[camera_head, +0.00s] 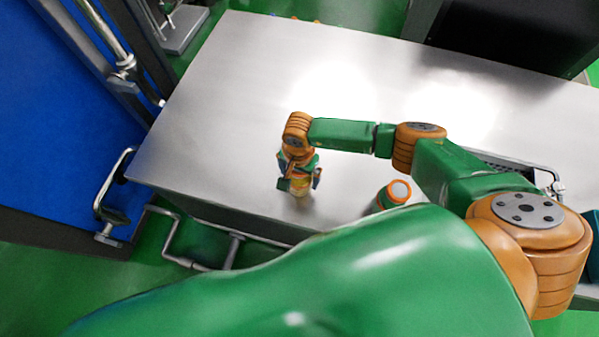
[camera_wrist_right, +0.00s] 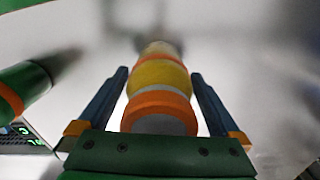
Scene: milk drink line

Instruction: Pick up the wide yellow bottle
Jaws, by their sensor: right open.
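The yellow bottle (camera_head: 301,187), with yellow and orange bands, stands on the metal table, partly hidden by my right gripper (camera_head: 300,180) in the head view. In the right wrist view the bottle (camera_wrist_right: 158,76) lies between the two blue fingers of my right gripper (camera_wrist_right: 160,73), its orange-rimmed end nearest the camera. The fingers are open, one on each side, with a narrow bright gap showing beside the bottle. My left gripper is not in view.
A green bottle with an orange ring and pale top (camera_head: 396,193) stands to the right; it also shows in the right wrist view (camera_wrist_right: 20,88). The metal table (camera_head: 215,110) is bare to the left and behind. Small colourful items lie at its far edge.

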